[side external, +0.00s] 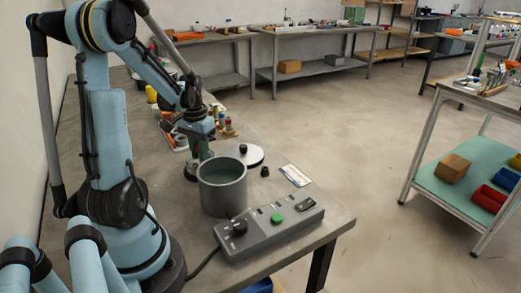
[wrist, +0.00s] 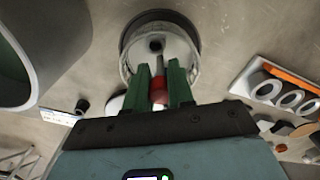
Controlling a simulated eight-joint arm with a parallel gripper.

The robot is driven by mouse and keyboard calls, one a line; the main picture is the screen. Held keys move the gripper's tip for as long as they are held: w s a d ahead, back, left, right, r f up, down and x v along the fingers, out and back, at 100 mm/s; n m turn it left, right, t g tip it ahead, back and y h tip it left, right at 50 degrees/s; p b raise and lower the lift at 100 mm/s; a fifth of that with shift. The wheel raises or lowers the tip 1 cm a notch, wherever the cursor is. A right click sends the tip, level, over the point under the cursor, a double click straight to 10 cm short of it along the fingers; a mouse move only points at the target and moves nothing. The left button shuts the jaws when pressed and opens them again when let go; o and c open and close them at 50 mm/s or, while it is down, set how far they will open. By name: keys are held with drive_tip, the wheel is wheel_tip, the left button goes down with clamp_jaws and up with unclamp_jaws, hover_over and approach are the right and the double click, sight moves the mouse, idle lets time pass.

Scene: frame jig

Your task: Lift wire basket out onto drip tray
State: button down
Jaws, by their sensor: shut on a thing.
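My gripper (wrist: 160,80) has green fingers shut on the red grip of the wire basket's handle, seen in the wrist view. The wire basket (wrist: 176,52) is a pale round mesh shape below the handle's grey rod. It shows within the dark round rim of what looks like the drip tray (wrist: 125,38); I cannot tell whether it rests on it or hangs just above. In the side view my gripper (side external: 206,152) points down behind the grey round pot (side external: 222,190), which hides most of the basket. The pot also shows in the wrist view (wrist: 72,50), left of the basket.
A grey control box (side external: 268,226) with a green button stands in front of the pot. A white disc with a black knob (side external: 250,157), a small black knob (side external: 265,171) and a card (side external: 295,176) lie right of the gripper. An orange-and-white ring holder (wrist: 285,88) is nearby.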

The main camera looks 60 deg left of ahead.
drive_tip(key=shift+f, duration=0.5)
idle(0.3)
drive_tip(key=c, duration=0.9)
unclamp_jaws()
drive_tip(key=c, duration=0.3)
drive_tip(key=shift+r, duration=0.2)
drive_tip(key=shift+r, duration=0.55)
